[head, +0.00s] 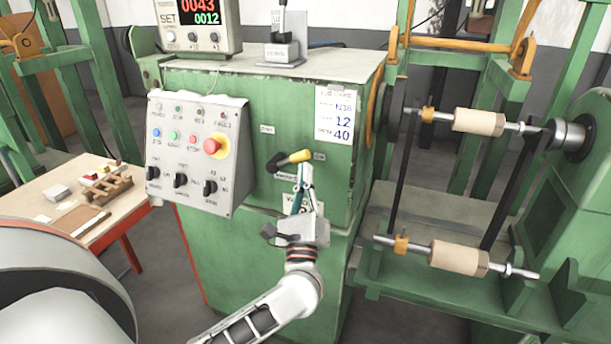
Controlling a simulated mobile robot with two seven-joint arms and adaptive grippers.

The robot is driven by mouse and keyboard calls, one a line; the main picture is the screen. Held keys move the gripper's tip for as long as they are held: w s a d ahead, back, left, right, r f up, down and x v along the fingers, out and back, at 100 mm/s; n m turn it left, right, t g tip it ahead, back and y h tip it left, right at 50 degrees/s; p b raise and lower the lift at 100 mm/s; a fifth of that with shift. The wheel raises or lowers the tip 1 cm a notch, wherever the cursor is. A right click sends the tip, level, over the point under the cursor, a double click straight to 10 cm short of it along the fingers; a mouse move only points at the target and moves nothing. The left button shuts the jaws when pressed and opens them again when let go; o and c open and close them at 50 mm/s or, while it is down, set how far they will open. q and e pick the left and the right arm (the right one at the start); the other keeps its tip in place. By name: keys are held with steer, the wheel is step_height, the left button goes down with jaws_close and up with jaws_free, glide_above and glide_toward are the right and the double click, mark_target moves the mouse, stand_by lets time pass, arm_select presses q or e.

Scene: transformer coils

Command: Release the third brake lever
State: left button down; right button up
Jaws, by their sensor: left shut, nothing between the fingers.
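A brake lever with a yellow grip (297,157) and a black base sticks out of the front of the green machine cabinet, tilted up to the right. My left gripper (305,170) is just below the yellow grip with its fingers pointing up. It is shut and empty. Its fingertips are very close to the lever; I cannot tell if they touch it. Lettering on the plates around the lever is partly hidden by the gripper. My right gripper is not in view.
A control panel (196,150) with a red emergency button (213,146) stands left of the lever. A winding shaft with a pale roller (478,122) is at right, with another below. A wooden table (40,205) stands at left.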

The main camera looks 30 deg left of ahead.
mark_target(296, 154)
arm_select(q)
steer(key=shift+r, duration=0.15)
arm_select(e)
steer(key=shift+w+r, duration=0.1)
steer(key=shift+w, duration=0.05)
arm_select(q)
steer(key=shift+r+n+g+y, duration=0.4)
steer(key=shift+n+g, duration=0.1)
steer(key=shift+n, duration=0.3)
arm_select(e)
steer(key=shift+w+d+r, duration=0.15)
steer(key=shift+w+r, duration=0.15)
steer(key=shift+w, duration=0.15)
